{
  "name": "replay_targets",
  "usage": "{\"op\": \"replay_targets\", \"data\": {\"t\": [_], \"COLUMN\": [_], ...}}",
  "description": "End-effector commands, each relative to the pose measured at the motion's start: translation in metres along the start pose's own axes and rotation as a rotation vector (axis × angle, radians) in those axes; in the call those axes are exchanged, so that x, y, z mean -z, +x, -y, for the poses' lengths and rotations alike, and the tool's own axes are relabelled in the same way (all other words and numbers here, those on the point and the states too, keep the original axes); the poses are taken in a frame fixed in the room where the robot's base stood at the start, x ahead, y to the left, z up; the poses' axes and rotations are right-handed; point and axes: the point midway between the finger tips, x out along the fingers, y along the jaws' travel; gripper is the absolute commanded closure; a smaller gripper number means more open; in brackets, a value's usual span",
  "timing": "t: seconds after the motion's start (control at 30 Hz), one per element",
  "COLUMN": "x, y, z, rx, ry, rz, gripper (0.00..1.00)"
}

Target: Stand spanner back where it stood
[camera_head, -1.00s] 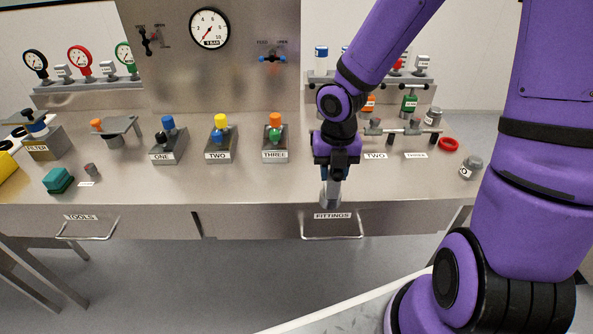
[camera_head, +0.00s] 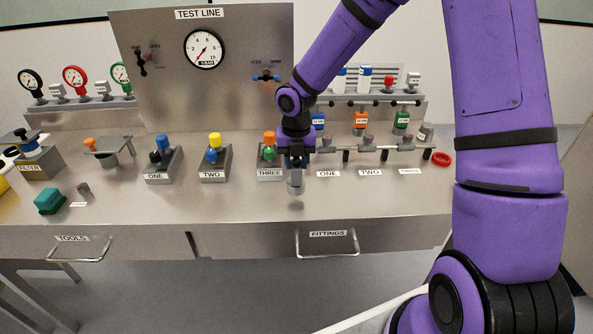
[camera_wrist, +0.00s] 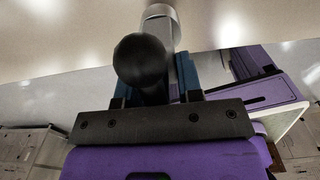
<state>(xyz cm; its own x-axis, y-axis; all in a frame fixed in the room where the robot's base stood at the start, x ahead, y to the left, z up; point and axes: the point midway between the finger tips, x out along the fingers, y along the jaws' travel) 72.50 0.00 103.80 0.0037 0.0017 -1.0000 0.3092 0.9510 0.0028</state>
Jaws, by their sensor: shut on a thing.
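My gripper (camera_head: 296,162) is above the bench, just to the right of the THREE valve block. It is shut on a grey, upright piece, which I take to be the spanner (camera_head: 296,183), and its lower end shows below the jaws. In the wrist view the spanner (camera_wrist: 162,20) shows a pale grey, round end beyond a black ball that sits between the blue fingers of my gripper (camera_wrist: 155,85). The jaws and ball hide its middle.
The steel bench (camera_head: 230,205) is clear at the front. Valve blocks ONE (camera_head: 160,165), TWO (camera_head: 214,163) and THREE (camera_head: 269,165) stand behind. A pipe rail (camera_head: 365,148) and a red ring (camera_head: 441,159) are at right. A green block (camera_head: 50,201) and small knobbed piece (camera_head: 83,189) are at left.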

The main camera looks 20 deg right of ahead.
Motion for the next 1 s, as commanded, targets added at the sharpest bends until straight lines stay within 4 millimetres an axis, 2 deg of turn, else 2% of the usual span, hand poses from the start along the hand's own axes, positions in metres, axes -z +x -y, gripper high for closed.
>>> {"op": "replay_targets", "data": {"t": [0.1,0.2,0.6,0.63,0.73,1.0], "x": [0.002,0.002,0.002,0.002,0.002,0.002], "y": [0.019,0.029,0.034,0.035,0.035,0.034], "z": [0.000,0.000,0.001,0.001,0.001,0.001], "rx": [0.003,0.002,0.002,0.002,0.002,0.002], "ry": [-0.003,-0.001,-0.001,-0.001,-0.001,0.000], "rz": [-0.006,-0.003,-0.003,-0.004,-0.003,-0.003], "gripper": [1.00,1.00,1.00,0.64,0.41,0.41]}}
